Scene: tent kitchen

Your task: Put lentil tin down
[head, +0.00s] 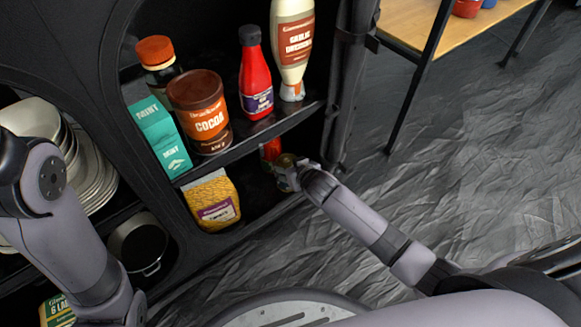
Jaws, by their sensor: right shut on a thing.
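My right gripper (288,172) reaches into the lower compartment of the dark shelf unit, at its right end, below the middle shelf. It is shut on a small tin, seemingly the lentil tin (286,160), with a dull gold round end showing. The gripper and shadow hide most of the tin, so I cannot tell whether it touches the shelf floor. My left arm shows at the left edge, but its gripper is out of view.
A red item (271,149) is right beside the tin. A yellow pasta-like packet (213,200) stands to the left on the same level, with a dark gap between. Above, the middle shelf (247,133) holds a cocoa tub (206,120), a mint carton (158,138) and several bottles.

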